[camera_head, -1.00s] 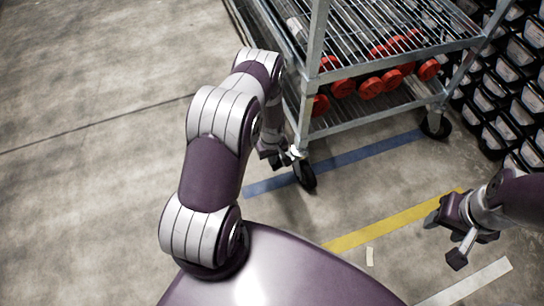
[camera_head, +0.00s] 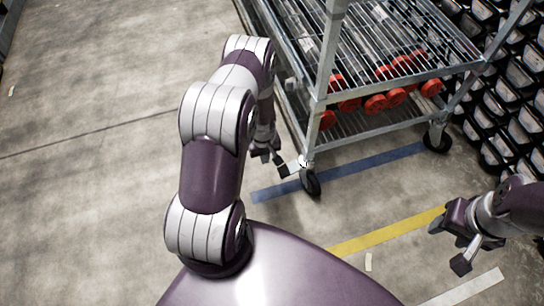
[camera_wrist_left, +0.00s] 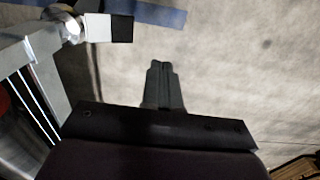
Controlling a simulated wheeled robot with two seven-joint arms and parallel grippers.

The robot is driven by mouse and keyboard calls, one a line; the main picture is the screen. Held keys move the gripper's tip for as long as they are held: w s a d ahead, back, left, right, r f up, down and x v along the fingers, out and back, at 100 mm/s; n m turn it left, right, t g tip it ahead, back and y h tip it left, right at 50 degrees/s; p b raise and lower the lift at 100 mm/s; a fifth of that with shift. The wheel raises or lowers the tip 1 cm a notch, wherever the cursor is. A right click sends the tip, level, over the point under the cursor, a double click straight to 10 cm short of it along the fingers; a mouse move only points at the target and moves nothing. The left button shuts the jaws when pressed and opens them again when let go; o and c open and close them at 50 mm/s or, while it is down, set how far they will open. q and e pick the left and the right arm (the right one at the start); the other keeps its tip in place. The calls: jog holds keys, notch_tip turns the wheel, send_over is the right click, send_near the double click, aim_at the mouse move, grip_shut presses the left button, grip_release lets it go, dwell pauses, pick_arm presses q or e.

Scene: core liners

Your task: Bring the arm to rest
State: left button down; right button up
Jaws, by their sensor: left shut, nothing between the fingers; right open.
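My left arm comes in from the left and bends down beside the cart. My left gripper (camera_head: 279,166) hangs above the floor near the cart's front left wheel, partly hidden behind my forearm. In the left wrist view its fingers (camera_wrist_left: 161,85) are closed together with nothing between them, over bare concrete. My right gripper (camera_head: 449,246) is at the right edge of the head view, open and empty above the floor near the yellow line.
A metal wire-shelf cart (camera_head: 390,82) on wheels stands close to my left gripper, with several red-ended cylinders (camera_head: 376,104) on its lower shelf. Racks of black bins (camera_head: 492,103) stand at the right. Blue (camera_head: 345,171) and yellow (camera_head: 390,231) floor lines show. Floor at the left is clear.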

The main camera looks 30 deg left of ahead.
pick_arm(q)
jog(key=shift+s+a+r, duration=0.2)
jog(key=shift+r, duration=0.25)
jog(key=shift+s+a+r, duration=0.15)
jog(key=shift+s+r, duration=0.05)
jog(key=shift+r, duration=0.25)
pick_arm(e)
jog(key=shift+r, duration=0.55)
pick_arm(q)
jog(key=s+d+r+m+p, duration=0.1)
jog(key=s+d+r+m, duration=0.25)
jog(key=r, duration=0.55)
jog(key=s+d+r+m+p, duration=0.1)
jog(key=s+d+r+m, duration=0.25)
jog(key=r, duration=0.55)
jog(key=s+d+r+m, duration=0.2)
jog(key=s+d+r, duration=0.15)
jog(key=r, duration=0.65)
notch_tip(320, 180, up, 41)
jog(key=w+d+m+t+p, duration=0.1)
jog(key=d+p, duration=0.1)
jog(key=p, duration=3.6)
jog(key=shift+w+d+r, duration=0.2)
jog(key=shift+d, duration=0.05)
pick_arm(e)
notch_tip(320, 180, up, 40)
